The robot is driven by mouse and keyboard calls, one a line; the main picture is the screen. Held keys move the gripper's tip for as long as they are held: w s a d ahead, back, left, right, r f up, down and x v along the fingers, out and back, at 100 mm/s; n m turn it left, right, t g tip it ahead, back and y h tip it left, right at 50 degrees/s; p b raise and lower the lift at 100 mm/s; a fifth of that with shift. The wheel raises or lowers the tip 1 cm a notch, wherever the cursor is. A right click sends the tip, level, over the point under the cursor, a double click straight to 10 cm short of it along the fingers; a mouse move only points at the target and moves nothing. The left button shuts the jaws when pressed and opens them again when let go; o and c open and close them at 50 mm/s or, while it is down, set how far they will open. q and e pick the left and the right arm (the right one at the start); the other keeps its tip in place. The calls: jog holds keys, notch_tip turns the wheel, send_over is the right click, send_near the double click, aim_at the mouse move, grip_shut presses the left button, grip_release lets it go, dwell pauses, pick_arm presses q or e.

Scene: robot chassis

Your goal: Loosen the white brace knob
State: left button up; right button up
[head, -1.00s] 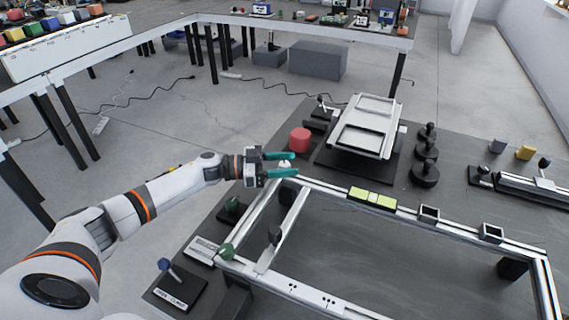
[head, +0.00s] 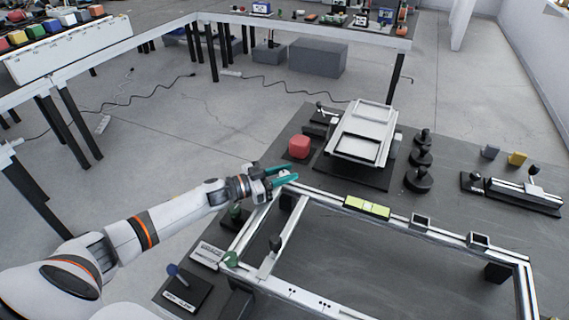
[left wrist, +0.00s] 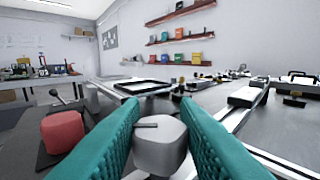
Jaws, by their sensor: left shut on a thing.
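The white brace knob (left wrist: 160,146) is a pale faceted knob with a dark slot-like mark on top. It sits at the far left corner of the metal frame (head: 395,226). My left gripper (head: 284,174) has teal fingers, one on each side of the knob, and is shut on it. In the left wrist view the two fingers (left wrist: 160,140) flank the knob closely. In the head view the fingers partly hide the knob. My right gripper is not in view.
A red block (head: 299,147) stands just beyond the gripper. A tilted white tray-like fixture (head: 361,133) is behind the frame. A yellow-green level (head: 367,207) lies on the frame's far rail.

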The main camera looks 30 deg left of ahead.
pick_arm(q)
jog(key=n+t+y+p, duration=0.2)
jog(key=y, duration=0.1)
jog(key=shift+r, duration=0.15)
jog(key=shift+n+t+y+p, duration=0.5)
jog(key=shift+n+y, duration=0.6)
jog(key=shift+y, duration=0.5)
jog(key=o, duration=1)
jog(key=shift+c, duration=0.2)
